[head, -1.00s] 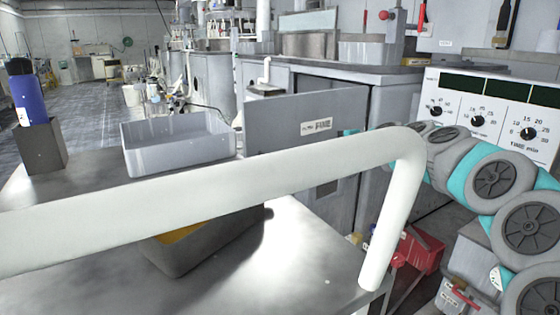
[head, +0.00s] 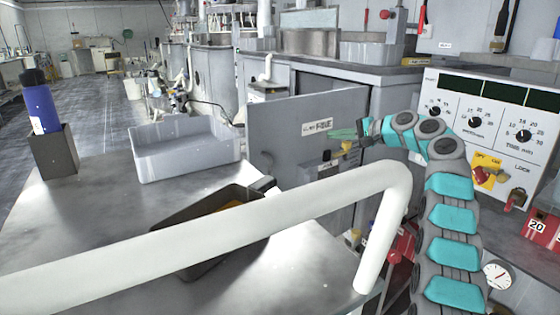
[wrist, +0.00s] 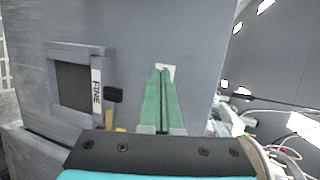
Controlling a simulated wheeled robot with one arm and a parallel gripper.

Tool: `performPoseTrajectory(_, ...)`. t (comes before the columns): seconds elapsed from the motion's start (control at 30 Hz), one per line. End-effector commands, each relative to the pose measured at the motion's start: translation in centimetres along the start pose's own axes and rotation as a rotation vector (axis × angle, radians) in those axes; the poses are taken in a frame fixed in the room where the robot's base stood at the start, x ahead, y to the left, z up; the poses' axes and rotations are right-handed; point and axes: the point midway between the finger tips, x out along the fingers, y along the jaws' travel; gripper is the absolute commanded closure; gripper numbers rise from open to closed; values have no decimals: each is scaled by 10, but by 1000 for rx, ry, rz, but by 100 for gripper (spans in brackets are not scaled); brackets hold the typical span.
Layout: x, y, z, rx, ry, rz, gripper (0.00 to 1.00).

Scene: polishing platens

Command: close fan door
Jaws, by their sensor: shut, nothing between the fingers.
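In the head view a grey door panel (head: 275,145) with a white label reading FINE (head: 317,128) stands swung out from a grey cabinet (head: 385,95). A dark gap (head: 325,90) shows behind its top edge. A small dark handle-like part (head: 327,157) sits below the label. My gripper (head: 335,134) is in front of the door's right part, its green fingers pointing left. In the wrist view the gripper (wrist: 163,72) is shut and empty, its fingertips close to a grey panel (wrist: 200,50). I cannot tell whether they touch it.
A white rail (head: 230,225) crosses the foreground. A steel table (head: 90,215) holds a grey tub (head: 185,165), a dark bin (head: 190,262) and a blue bottle (head: 40,105). A white control panel (head: 490,115) stands at the right.

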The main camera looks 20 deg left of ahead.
Motion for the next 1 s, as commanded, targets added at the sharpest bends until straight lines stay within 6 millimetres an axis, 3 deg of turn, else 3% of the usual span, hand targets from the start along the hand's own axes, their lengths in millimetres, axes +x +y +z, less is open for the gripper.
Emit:
performPoseTrajectory(0.3, -4, 45, 51, -98, -229, 28, 100)
performPoseTrajectory(0.57, -6, 58, 70, -129, -295, 34, 100)
performPoseTrajectory(0.77, 16, 58, 78, -129, -297, 35, 100)
performPoseTrajectory(1.0, 61, 62, 91, -126, -298, 36, 100)
